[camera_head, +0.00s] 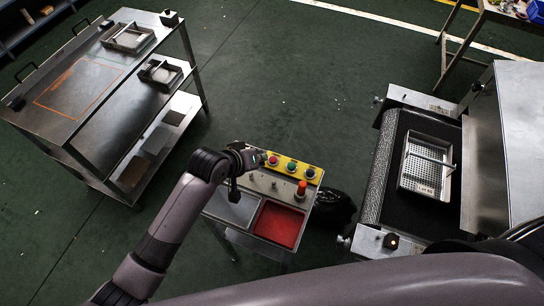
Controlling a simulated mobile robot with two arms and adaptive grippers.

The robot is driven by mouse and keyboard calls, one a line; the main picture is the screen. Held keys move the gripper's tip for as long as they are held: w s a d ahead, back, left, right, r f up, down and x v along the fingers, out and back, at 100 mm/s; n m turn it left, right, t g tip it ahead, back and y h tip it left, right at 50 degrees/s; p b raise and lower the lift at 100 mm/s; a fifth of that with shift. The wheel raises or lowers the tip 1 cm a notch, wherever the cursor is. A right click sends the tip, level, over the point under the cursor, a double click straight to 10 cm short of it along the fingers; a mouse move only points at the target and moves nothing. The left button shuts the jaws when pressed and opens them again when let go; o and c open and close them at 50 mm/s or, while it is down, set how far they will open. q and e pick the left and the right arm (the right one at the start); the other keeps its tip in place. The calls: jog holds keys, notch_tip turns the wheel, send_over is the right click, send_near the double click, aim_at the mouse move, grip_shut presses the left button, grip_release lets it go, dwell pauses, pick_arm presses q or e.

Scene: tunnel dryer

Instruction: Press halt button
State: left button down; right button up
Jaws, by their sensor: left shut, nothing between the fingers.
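A small control stand (262,184) stands at the middle of the view. Its yellow strip (283,163) carries a red button (273,160), a green button (292,167) and a dark blue button (310,172). A taller red-orange knob or lamp (301,188) stands below the strip at the right. I cannot read which one is the halt button. My left gripper (262,157) is shut and empty, at the strip's left end just beside the red button. I cannot tell whether it touches the button. My right gripper is out of view.
The stand's top also holds a red tray (278,226) and a grey tray (232,208). A conveyor (383,168) with a wire basket (427,139) enters the metal dryer at right. A metal cart (60,118) stands at left. Green floor lies clear between.

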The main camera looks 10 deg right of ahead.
pick_arm(q)
jog(key=w+d+r, duration=0.3)
jog(key=w+d, duration=0.1)
jog(key=w, duration=0.1)
jog(key=shift+r+h+p, duration=0.2)
jog(key=shift+h+p, duration=0.1)
jog(key=shift+h, duration=0.1)
jog(key=shift+f, duration=0.15)
jog(key=b, duration=0.7)
send_over(271, 158)
notch_tip(271, 158, down, 7)
jog(key=shift+r, duration=0.1)
jog(key=shift+f+b, duration=0.4)
jog(key=shift+f, duration=0.45)
jog(key=shift+f, duration=0.15)
jog(key=shift+f, duration=0.25)
